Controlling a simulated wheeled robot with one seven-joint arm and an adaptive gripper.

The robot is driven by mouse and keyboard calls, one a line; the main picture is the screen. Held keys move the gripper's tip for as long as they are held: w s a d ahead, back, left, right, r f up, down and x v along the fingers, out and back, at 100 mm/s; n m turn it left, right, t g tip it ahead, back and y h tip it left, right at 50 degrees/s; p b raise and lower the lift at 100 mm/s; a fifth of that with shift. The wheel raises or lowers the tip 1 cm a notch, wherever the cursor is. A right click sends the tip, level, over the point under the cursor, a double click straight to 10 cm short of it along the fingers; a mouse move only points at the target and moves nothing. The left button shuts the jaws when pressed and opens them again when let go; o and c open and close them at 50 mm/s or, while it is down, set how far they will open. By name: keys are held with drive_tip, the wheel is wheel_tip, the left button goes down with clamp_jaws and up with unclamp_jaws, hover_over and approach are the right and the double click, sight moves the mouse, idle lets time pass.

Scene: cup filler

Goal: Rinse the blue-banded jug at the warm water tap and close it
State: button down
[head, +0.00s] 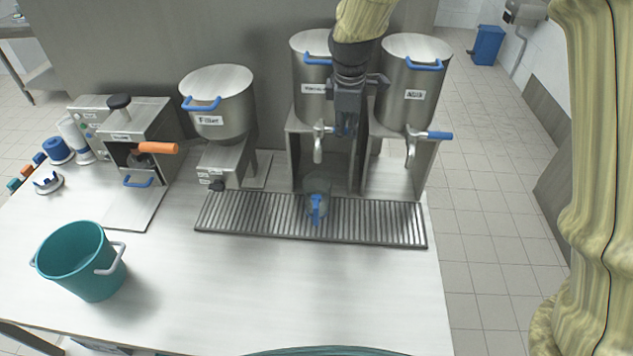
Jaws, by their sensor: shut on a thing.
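A clear jug (317,186) with a blue handle stands on the slatted drip grate under the spout of the middle tap (318,146). Its band is hard to make out. The middle steel tank (311,75) has a label too small to read surely, and my arm partly covers it. My gripper (347,122) is above and right of the jug, at the middle tap, shut on its blue lever (340,129), which is mostly hidden by the fingers. I cannot tell whether water runs from the spout.
The right tank (411,85) has its own tap with a blue lever (439,135). The drip grate (385,222) runs below both taps. A filler (219,105) and a machine with an orange handle (157,148) stand left. A teal bucket (82,260) stands front left; the front middle is clear.

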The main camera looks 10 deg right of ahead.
drive_tip(key=shift+w+d+r+n+p, duration=0.1)
drive_tip(key=shift+w+r+n+p, duration=0.1)
drive_tip(key=shift+w+n+p, duration=0.2)
drive_tip(key=shift+f+n, duration=0.1)
drive_tip(key=shift+n, duration=0.2)
drive_tip(key=shift+w+p, duration=0.2)
drive_tip(key=shift+p, duration=0.2)
drive_tip(key=c, duration=1.5)
unclamp_jaws()
drive_tip(key=shift+c, duration=0.2)
drive_tip(key=o, duration=0.3)
drive_tip(key=shift+w, duration=0.1)
drive_tip(key=shift+d+f, duration=0.1)
